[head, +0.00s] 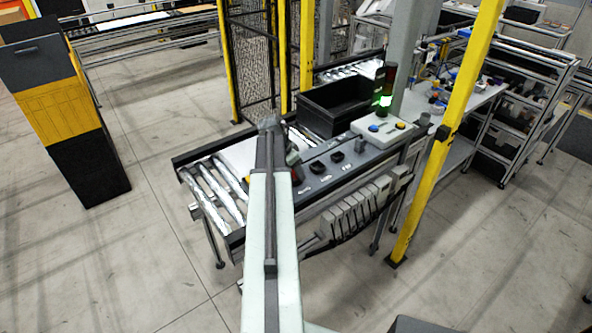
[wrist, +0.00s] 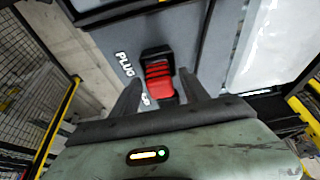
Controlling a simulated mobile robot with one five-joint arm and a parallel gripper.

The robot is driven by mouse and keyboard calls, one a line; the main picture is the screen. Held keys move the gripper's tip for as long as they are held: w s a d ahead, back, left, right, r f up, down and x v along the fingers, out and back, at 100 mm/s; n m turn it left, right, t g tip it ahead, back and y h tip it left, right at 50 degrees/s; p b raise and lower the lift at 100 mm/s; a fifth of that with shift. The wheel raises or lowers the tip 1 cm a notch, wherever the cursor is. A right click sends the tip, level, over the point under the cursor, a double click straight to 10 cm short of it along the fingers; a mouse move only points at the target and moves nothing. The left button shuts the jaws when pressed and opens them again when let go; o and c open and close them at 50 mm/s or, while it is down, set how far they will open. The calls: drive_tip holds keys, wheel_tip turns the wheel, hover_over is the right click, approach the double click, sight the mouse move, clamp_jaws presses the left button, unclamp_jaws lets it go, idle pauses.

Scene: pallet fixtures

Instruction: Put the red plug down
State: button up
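The red plug (wrist: 158,74) shows in the wrist view on the grey panel, beside the printed word PLUG. It sits in or over a black square holder; how deep it sits is hidden. My gripper (wrist: 160,80) has its two dark fingers spread on either side of the plug, with a visible gap at each side. In the head view a small red part of the plug (head: 297,174) shows just right of my arm, at the left end of the panel. My fingers are mostly hidden there.
The grey panel (head: 325,180) carries several dark square holders right of the plug. A black bin (head: 325,117) and a button box (head: 382,132) with a lit green lamp (head: 385,101) stand behind. Rollers (head: 213,190) lie left. A yellow post (head: 440,150) rises right.

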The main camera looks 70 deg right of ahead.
drive_tip(key=shift+r, duration=0.1)
drive_tip(key=p+v, duration=1.1)
drive_tip(key=v, duration=0.1)
drive_tip(key=shift+a, duration=0.1)
drive_tip(key=w+a+f+n+t+y, duration=0.15)
drive_tip(key=w+a+n, duration=0.95)
drive_tip(key=w+a, duration=1.45)
drive_tip(key=w+a+n+y, duration=0.2)
drive_tip(key=a+n, duration=1.1)
drive_tip(key=a, duration=2.4)
drive_tip(key=shift+w+a+n+t, duration=0.2)
drive_tip(key=shift+w+n+t, duration=0.1)
drive_tip(key=shift+w+t, duration=0.25)
